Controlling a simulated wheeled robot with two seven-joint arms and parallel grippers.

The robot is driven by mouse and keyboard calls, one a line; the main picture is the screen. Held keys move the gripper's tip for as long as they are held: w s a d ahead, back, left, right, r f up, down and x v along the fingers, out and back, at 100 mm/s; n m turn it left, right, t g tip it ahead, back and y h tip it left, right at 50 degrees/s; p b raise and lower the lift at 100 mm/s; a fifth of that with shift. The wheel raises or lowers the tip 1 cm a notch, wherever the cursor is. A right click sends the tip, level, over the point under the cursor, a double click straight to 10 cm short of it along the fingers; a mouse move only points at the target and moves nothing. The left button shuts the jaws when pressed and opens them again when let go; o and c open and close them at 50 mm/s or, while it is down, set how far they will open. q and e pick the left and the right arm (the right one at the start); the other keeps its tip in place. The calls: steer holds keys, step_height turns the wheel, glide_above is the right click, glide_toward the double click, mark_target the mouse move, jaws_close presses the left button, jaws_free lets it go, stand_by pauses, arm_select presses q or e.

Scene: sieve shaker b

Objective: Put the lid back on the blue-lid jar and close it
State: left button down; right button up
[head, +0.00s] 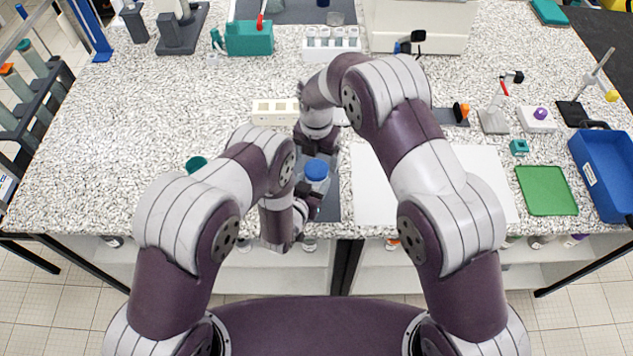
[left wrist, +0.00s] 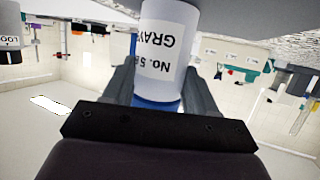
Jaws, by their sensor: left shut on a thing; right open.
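The blue-lid jar (head: 318,186) stands upright near the front edge of the bench. Its blue lid (head: 316,169) shows on top of it; I cannot tell whether it is fully closed. My left gripper (head: 314,203) is shut on the jar from the front. In the left wrist view the jar's white label (left wrist: 168,45) appears upside down between the fingers, with the blue lid (left wrist: 157,105) at the lower end of the picture. My right gripper (head: 319,150) is open just behind the lid, pointing down, partly hidden by its own arm.
A dark mat (head: 332,205) lies under the jar. A white sheet (head: 375,195) lies to the right, with a green tray (head: 546,190) and a blue bin (head: 606,170) farther right. A pale rack (head: 270,112) stands behind. The bench's left side is mostly clear.

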mark_target(316, 168)
steer(key=shift+r, duration=0.35)
steer(key=shift+o, duration=1)
step_height(316, 168, up, 8)
steer(key=shift+f, duration=0.25)
arm_select(q)
steer(key=shift+c, duration=1.2)
jaws_free()
arm_select(e)
steer(key=shift+f, duration=0.1)
